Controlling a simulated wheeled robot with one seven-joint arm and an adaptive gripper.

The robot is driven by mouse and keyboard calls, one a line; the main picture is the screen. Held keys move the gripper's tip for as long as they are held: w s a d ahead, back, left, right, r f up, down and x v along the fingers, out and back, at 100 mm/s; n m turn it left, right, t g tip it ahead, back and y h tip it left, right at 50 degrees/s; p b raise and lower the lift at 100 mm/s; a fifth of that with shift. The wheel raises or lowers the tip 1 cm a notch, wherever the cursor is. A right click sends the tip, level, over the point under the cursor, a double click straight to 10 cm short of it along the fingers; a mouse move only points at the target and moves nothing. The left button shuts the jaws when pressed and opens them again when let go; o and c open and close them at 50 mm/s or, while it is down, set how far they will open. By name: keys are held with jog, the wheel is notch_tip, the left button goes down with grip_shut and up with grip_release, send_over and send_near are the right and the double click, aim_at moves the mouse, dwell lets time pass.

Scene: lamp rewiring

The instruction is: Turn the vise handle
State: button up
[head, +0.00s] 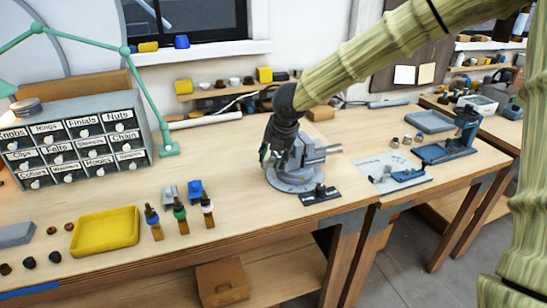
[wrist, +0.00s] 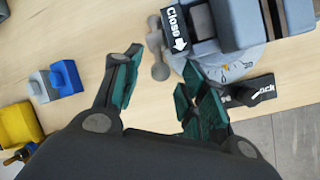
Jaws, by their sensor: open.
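The grey vise (head: 293,170) stands on its round base on the wooden workbench in the head view. In the wrist view its blue-grey body (wrist: 268,25) is at the upper right, beside a black label reading "Close" with an arrow. The vise handle (wrist: 156,48), a grey bar with rounded ends, lies left of that label. My gripper (wrist: 161,66) is open, its two dark green fingers spread on either side of the handle's lower end. No contact shows. In the head view my gripper (head: 269,153) hangs at the vise's left side and hides part of it.
A black lock piece (head: 320,194) sits at the vise's front. A labelled drawer cabinet (head: 75,145) and green lamp arm (head: 150,100) stand behind.

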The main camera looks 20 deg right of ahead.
jog(key=v, duration=1)
jog(key=shift+s+r, duration=0.2)
jog(key=shift+r, duration=0.1)
jog(key=shift+c, duration=0.2)
